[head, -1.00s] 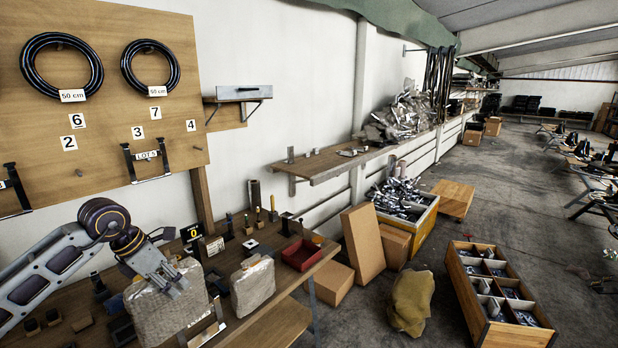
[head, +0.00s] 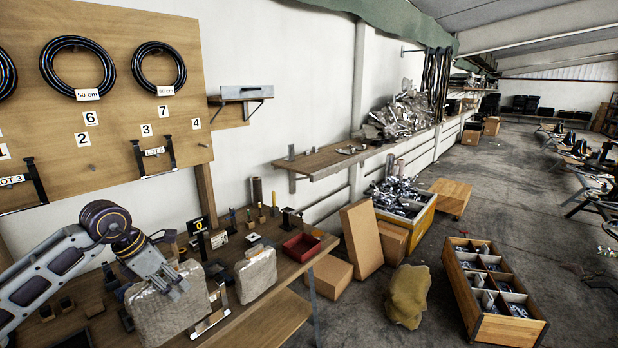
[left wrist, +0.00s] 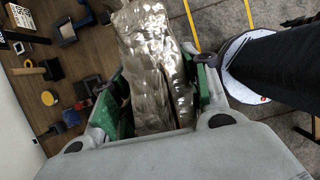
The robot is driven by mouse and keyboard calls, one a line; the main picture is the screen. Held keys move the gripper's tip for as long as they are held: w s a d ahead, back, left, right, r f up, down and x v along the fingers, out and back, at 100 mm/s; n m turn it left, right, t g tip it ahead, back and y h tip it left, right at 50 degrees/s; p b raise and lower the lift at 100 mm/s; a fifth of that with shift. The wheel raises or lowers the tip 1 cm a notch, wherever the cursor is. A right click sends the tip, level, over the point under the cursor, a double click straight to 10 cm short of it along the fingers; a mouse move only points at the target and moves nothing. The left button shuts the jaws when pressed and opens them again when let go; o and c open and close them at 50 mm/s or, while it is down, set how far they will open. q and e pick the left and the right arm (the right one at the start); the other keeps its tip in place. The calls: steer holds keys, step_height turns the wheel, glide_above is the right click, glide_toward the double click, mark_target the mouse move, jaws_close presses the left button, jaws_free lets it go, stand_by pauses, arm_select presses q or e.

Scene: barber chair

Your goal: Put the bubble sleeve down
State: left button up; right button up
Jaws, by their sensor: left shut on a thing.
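A grey-beige, wrinkled bubble sleeve (head: 168,318) hangs upright in my left gripper (head: 176,287), over the wooden workbench. I cannot tell whether its lower end touches the bench. In the left wrist view the green-padded fingers of my left gripper (left wrist: 158,88) are on both sides of the shiny, translucent sleeve (left wrist: 148,55), shut on it. A second, similar wrapped sleeve (head: 256,276) stands on the bench to the right, apart from the held one. A metal holder with a white label (head: 208,316) is between them. My right gripper is not in view.
A dark red tray (head: 301,247) lies near the bench's right end, with small tools and stands behind it. Small dark blocks (head: 94,306) lie at the left of the bench. A pegboard (head: 110,120) with coiled hoses rises behind. Cardboard boxes (head: 362,240) stand on the floor to the right.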

mark_target(198, 312)
arm_select(q)
steer(key=shift+d+f+m+g, duration=0.2)
steer(key=shift+d+f+m, duration=0.1)
steer(key=shift+f+m, duration=0.25)
steer(key=shift+d+f+m+g, duration=0.2)
steer(key=shift+d+f+m, duration=0.05)
steer(key=shift+f+m, duration=0.25)
steer(key=f+m, duration=0.1)
steer(key=d+f+m, duration=0.1)
steer(key=f+m+h, duration=0.1)
steer(key=shift+d+g, duration=0.3)
steer(key=shift+g, duration=0.1)
steer(key=f+m, duration=0.1)
steer(key=d+f+m+g, duration=0.1)
steer(key=m, duration=0.1)
steer(key=d+f+m+g, duration=0.1)
steer(key=f, duration=0.1)
steer(key=shift+s+d+m, duration=0.25)
steer(key=shift+s+m, duration=0.1)
steer(key=shift+s, duration=0.05)
steer(key=s+d+f+m+g+y, duration=0.2)
steer(key=f+m, duration=0.3)
steer(key=m, duration=0.3)
steer(key=s+d+f+m+g+y, duration=0.2)
steer(key=d+f+m, duration=0.2)
steer(key=m, duration=0.5)
steer(key=shift+s+d+f+m, duration=0.2)
steer(key=shift+s+f+m, duration=0.15)
steer(key=shift+f, duration=0.9)
